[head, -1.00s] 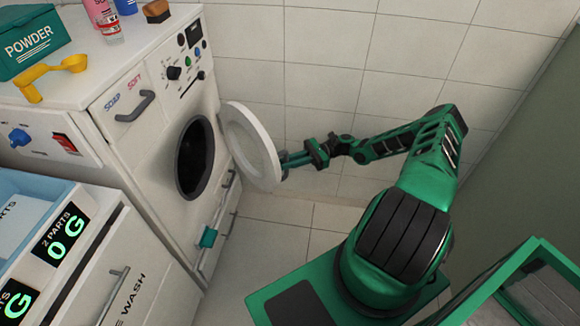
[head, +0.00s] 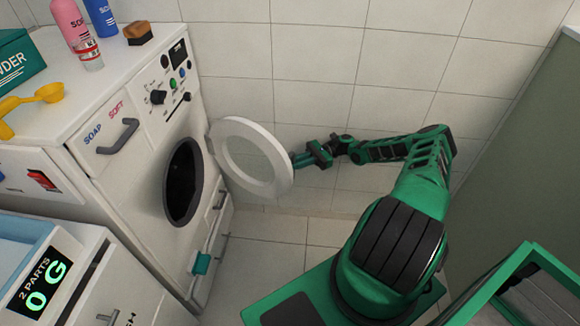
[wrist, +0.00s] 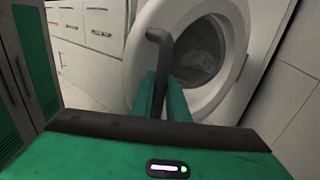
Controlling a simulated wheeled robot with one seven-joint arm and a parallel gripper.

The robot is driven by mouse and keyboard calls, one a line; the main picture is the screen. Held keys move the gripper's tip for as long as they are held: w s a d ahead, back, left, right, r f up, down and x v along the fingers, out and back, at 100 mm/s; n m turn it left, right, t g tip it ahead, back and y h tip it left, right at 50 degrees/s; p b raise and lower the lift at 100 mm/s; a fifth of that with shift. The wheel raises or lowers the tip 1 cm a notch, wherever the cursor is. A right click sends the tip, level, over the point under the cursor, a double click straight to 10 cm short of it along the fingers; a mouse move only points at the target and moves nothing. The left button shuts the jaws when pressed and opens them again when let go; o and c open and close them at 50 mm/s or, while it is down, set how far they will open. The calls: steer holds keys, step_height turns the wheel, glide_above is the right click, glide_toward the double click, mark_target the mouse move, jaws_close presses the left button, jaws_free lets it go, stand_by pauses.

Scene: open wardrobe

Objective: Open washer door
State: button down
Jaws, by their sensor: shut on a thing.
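The washer door (head: 268,188) is a white ring with a round window, and it stands open, swung out to the right of the white washer (head: 143,165). The dark round opening (head: 183,183) shows uncovered. My gripper (head: 299,160) is at the door's right edge in the head view. In the wrist view my gripper (wrist: 162,92) has its two green fingers shut on the dark door handle (wrist: 160,42). The door's white ring (wrist: 222,108) fills the view behind them.
A soap drawer with a grey handle (head: 119,136) is at the washer's upper left. A teal tab (head: 201,263) sticks out low on its front. Bottles, a brush (head: 138,33) and a yellow scoop (head: 32,99) stand on top. Tiled floor (head: 262,258) is clear below the door.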

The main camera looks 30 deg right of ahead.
steer(key=shift+w+a+r, duration=0.1)
steer(key=shift+w+a, duration=0.05)
steer(key=shift+w, duration=0.1)
steer(key=c, duration=2)
jaws_free()
steer(key=shift+s+d, duration=0.1)
steer(key=shift+d, duration=0.15)
